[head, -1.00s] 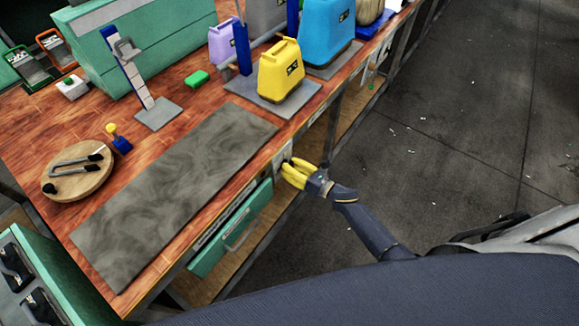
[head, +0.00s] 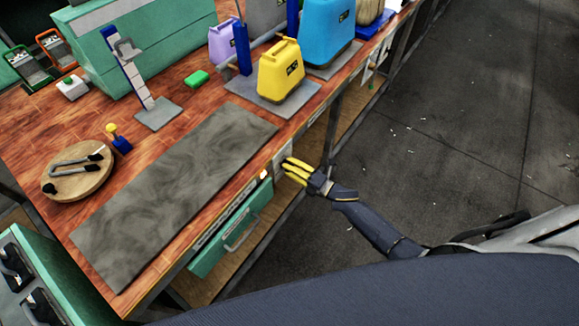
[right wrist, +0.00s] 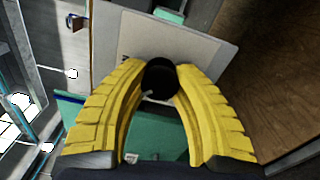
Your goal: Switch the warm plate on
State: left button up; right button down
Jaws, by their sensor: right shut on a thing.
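A flat grey mottled plate (head: 180,195), which looks like the warm plate, lies along the front of the wooden bench. A pale panel (head: 281,160) is on the bench's front side, near the plate's right end. In the right wrist view, a round black knob (right wrist: 160,76) stands out from this light panel (right wrist: 199,47). My right gripper (head: 288,168) has yellow fingers and is at the panel. In the right wrist view its fingertips (right wrist: 160,80) are closed on the knob from both sides. Any marks behind the knob are mostly hidden. My left gripper is out of view.
A green drawer (head: 232,230) sticks out under the bench, left of my right gripper. A yellow container (head: 278,72) and a blue one (head: 328,32) stand above on the bench.

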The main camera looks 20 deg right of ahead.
jog(key=m, duration=0.4)
jog(key=shift+m, duration=2.2)
jog(key=c, duration=0.9)
grip_release()
jog(key=shift+s, duration=0.1)
jog(key=v, duration=1.2)
